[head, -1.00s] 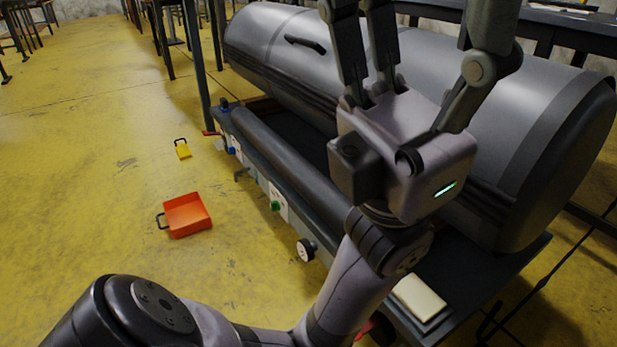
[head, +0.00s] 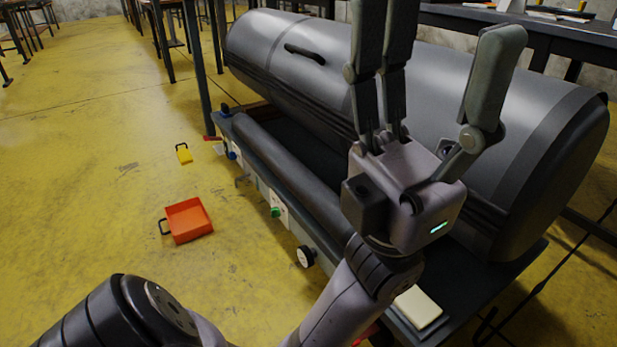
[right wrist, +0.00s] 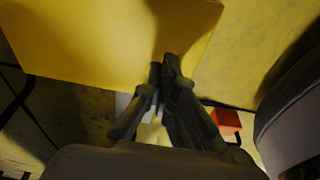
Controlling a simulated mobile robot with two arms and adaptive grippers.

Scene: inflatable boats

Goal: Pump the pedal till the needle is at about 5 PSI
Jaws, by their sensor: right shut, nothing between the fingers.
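My left gripper (head: 440,35) is at the right of the head view, fingers pointing up and spread apart, with nothing between them. It is in front of a large grey cylinder. My right gripper (right wrist: 163,70) shows only in the right wrist view; its fingers are together and empty, in front of a broad yellow surface (right wrist: 110,45). A small round white-faced dial (head: 305,256) sits on the near edge of the dark bench; I cannot make out a needle or reading. I cannot identify the pedal with certainty in either view.
The grey cylinder (head: 290,75) lies on a low dark bench. A cream block (head: 418,307) lies at its near end. An orange tray (head: 187,220) and a small yellow item (head: 183,153) rest on the floor. Open yellow floor (head: 80,180) is at left.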

